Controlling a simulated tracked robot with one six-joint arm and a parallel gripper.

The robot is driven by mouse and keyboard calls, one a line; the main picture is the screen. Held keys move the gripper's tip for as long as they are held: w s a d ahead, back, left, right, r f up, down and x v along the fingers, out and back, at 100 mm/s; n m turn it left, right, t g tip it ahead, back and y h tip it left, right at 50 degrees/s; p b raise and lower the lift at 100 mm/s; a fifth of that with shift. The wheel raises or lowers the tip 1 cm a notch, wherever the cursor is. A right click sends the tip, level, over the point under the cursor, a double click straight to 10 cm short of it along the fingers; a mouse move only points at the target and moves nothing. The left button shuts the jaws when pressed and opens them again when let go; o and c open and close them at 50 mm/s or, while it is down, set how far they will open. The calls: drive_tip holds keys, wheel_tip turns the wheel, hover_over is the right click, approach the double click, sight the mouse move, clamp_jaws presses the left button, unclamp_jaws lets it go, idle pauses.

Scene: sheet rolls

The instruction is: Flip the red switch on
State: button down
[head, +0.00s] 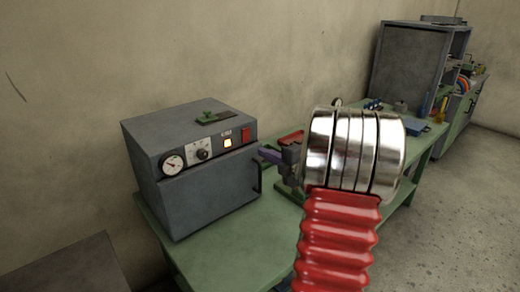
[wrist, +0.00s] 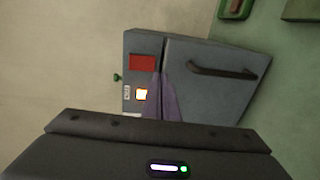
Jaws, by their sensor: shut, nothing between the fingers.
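The red switch (head: 245,135) is a small red rectangle at the right end of the front control panel of a grey box-shaped machine (head: 205,206). In the wrist view the red switch (wrist: 142,62) shows unobstructed, above a glowing yellow-white lamp (wrist: 141,94). The lamp (head: 228,143) is lit in the head view too, left of the switch. My gripper (head: 263,152) is shut and empty, its purple fingers pointing at the panel just right of and below the switch. In the wrist view my gripper (wrist: 160,80) lies beside the lamp; I cannot tell whether it touches the panel.
The machine stands on a green bench (head: 225,245) against a wall. A pressure gauge (head: 173,164) and a dial (head: 202,149) are on its panel. Its door handle (wrist: 222,71) sticks out below the panel. A grey cabinet (head: 410,62) stands farther back; open floor lies right.

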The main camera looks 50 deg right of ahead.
drive_tip(key=s, duration=0.7)
drive_tip(key=shift+a+f, duration=0.3)
drive_tip(key=shift+f, duration=0.1)
